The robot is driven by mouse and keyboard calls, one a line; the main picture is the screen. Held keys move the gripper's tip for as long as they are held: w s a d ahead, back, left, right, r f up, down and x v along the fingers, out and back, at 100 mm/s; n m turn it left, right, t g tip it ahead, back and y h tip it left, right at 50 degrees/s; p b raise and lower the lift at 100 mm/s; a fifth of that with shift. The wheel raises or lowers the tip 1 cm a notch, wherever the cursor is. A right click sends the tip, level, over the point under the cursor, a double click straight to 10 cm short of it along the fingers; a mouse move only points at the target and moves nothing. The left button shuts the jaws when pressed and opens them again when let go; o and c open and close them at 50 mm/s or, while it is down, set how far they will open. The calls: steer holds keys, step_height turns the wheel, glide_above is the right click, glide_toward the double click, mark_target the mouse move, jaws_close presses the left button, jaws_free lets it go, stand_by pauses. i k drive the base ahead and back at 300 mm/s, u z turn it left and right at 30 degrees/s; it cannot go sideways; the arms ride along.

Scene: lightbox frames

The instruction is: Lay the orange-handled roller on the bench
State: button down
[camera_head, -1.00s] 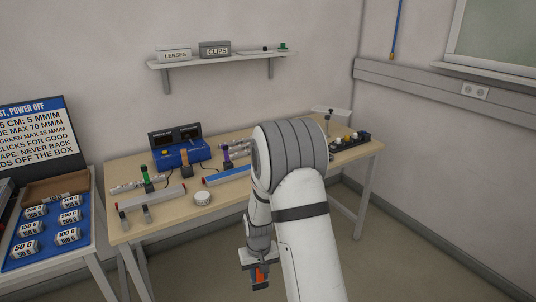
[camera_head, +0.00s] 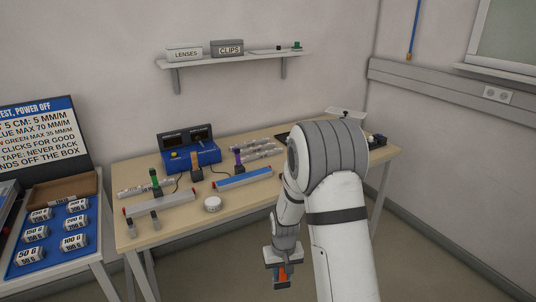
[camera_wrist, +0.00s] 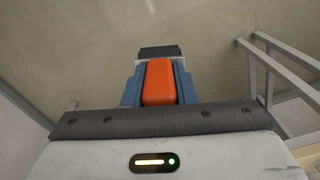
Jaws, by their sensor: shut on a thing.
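My gripper (camera_head: 283,276) hangs low in front of the bench, below the level of its top. It is shut on an orange thing, which looks like the handle of the orange-handled roller (camera_head: 284,272). In the wrist view the orange handle (camera_wrist: 159,82) sits between the blue-grey fingers, with a dark end beyond it.
On the bench are a blue device (camera_head: 190,157), a blue bar (camera_head: 243,178), a grey bar (camera_head: 160,202), a white round tin (camera_head: 212,204) and coloured-handled tools. The front edge between tin and arm is bare. A weight tray (camera_head: 62,250) stands left; a shelf (camera_head: 235,59) hangs above.

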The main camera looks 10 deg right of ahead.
mark_target(257, 192)
steer(key=i, duration=0.85)
steer(key=u, duration=0.05)
